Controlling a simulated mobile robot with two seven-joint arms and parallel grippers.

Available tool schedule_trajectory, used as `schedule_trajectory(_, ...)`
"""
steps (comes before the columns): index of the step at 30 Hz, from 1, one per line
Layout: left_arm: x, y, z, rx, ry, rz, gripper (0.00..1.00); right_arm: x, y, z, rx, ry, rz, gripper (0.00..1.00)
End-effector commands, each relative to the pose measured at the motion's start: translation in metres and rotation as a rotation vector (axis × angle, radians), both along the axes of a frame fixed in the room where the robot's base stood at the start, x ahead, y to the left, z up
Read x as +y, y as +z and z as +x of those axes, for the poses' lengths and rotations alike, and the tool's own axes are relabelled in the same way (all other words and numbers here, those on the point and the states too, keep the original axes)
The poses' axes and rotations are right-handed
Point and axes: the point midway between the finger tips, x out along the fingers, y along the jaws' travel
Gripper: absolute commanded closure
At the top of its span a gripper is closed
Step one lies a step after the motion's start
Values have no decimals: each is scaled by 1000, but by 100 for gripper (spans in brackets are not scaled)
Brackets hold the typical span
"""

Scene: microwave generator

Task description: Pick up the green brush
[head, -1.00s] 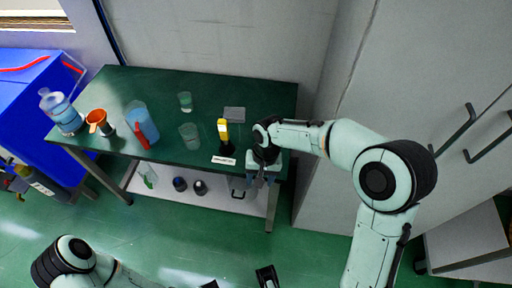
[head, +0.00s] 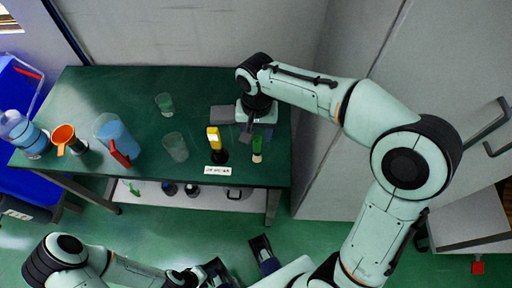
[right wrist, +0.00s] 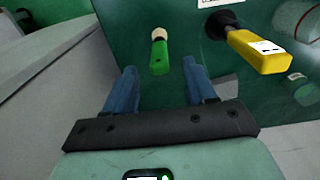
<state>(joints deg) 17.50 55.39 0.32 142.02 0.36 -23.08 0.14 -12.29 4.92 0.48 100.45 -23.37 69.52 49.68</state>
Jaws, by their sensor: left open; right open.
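The green brush (head: 257,146) has a green handle and a pale end, and stands near the front right of the dark green table (head: 100,90). My right gripper (head: 257,131) is open and empty just behind the brush, over the table. In the right wrist view the brush (right wrist: 160,55) shows between and beyond the two blue fingers of the right gripper (right wrist: 159,68); I cannot tell whether it is between the fingertips in depth. My left gripper (head: 240,260) is open and empty, low in front of the table.
A yellow-handled tool (head: 214,138) stands left of the brush, with a white label (head: 217,171) in front. Clear cups (head: 175,147), a blue pitcher (head: 116,137) and an orange-topped container (head: 65,139) stand further left. A grey cabinet (head: 345,120) stands right of the table.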

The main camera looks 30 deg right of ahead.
Motion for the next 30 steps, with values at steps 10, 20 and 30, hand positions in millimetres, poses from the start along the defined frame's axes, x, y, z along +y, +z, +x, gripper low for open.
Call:
schedule_trajectory(10, 0, -6, 3, -11, 1, 1, 57, 0, -36, 0, 2, 0, 1, 45)
schedule_trajectory(20, 0, -13, 6, -21, 4, 3, 57, -3, -79, 0, 2, 0, 0, 45)
schedule_trajectory(30, 0, -13, 6, -23, 4, 2, 57, -3, -81, 0, 1, 0, 1, 67)
